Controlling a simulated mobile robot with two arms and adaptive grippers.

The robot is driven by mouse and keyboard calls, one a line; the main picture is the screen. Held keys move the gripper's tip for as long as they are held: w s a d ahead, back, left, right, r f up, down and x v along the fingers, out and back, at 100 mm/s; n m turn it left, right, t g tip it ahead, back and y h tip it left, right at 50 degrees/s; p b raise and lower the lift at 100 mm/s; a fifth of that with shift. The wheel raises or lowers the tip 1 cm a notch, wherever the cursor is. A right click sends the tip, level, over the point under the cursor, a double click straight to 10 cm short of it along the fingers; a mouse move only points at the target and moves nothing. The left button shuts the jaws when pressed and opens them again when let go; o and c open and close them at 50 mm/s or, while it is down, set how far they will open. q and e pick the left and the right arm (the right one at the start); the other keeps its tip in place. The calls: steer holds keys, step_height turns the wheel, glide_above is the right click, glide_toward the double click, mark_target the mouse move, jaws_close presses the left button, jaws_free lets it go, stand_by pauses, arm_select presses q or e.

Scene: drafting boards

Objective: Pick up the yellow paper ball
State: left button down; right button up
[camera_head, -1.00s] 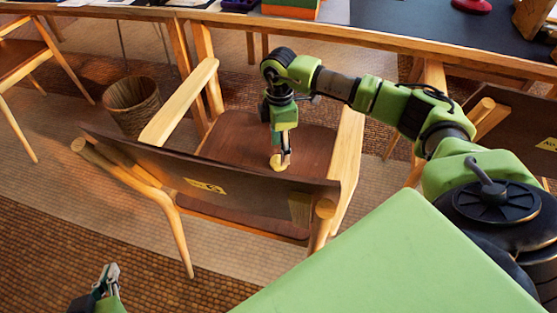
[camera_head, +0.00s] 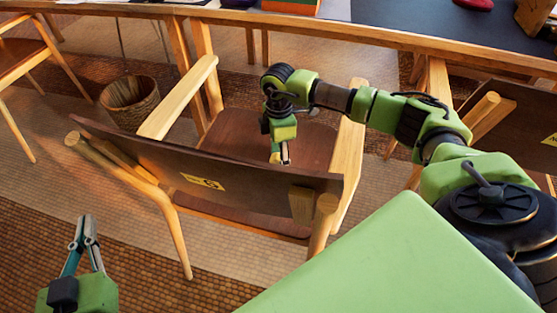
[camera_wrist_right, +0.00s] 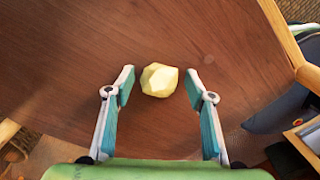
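The yellow paper ball (camera_wrist_right: 160,80) lies on the brown wooden seat (camera_head: 229,129) of the chair. In the right wrist view it sits between and slightly beyond the tips of my right gripper (camera_wrist_right: 160,82), which is open, with a gap on each side. In the head view my right gripper (camera_head: 283,154) points down over the seat behind the chair's backrest; the ball is largely hidden there. My left gripper (camera_head: 86,218) is over the floor at lower left, fingers pointing up in the picture and close together; whether they meet is unclear.
The chair's backrest (camera_head: 135,150) and armrests (camera_head: 181,98) surround the seat. A woven basket (camera_head: 130,103) stands left of the chair. A desk (camera_head: 420,35) runs along the back. Floor at lower left is mostly free.

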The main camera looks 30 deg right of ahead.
steer(key=c, duration=0.6)
steer(key=shift+c, duration=0.2)
steer(key=shift+r, duration=0.1)
